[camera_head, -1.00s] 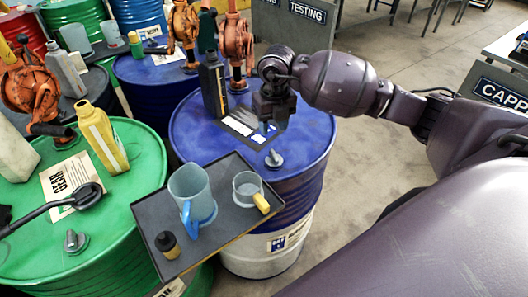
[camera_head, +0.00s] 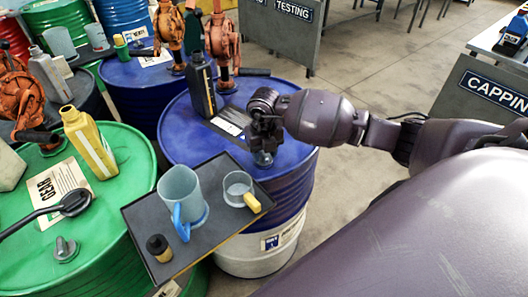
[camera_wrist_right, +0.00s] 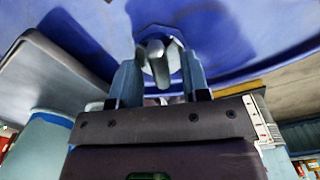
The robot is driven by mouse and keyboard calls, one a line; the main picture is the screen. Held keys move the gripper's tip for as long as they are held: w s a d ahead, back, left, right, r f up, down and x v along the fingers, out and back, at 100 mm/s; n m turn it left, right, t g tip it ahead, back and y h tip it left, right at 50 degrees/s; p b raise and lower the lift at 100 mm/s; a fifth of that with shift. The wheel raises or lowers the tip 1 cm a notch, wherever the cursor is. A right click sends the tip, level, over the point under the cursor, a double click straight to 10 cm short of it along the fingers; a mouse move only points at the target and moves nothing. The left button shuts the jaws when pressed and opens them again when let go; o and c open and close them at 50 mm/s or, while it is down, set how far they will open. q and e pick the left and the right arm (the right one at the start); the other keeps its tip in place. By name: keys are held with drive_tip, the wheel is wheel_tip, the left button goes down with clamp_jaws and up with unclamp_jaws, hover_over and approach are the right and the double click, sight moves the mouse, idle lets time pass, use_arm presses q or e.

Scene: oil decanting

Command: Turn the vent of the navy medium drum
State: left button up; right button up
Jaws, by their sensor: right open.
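The navy medium drum (camera_head: 180,125) stands in the middle of the head view, with a blue top and a white lower band. Its vent (camera_head: 263,158), a small grey knob on the lid's near side, is partly hidden under my right gripper (camera_head: 263,145). In the right wrist view the vent (camera_wrist_right: 157,65) shows between the two fingers of the right gripper (camera_wrist_right: 160,78). The fingers are open, one on each side of it, with gaps visible. Whether the fingertips reach down to the lid is unclear. My left gripper is not in view.
A black oil bottle (camera_head: 202,90) and an orange pump (camera_head: 220,40) stand on the lid. A green drum (camera_head: 110,235) is left.

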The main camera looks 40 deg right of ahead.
drive_tip(key=shift+f, duration=0.1)
drive_tip(key=shift+c, duration=0.3)
drive_tip(key=c, duration=0.7)
clamp_jaws()
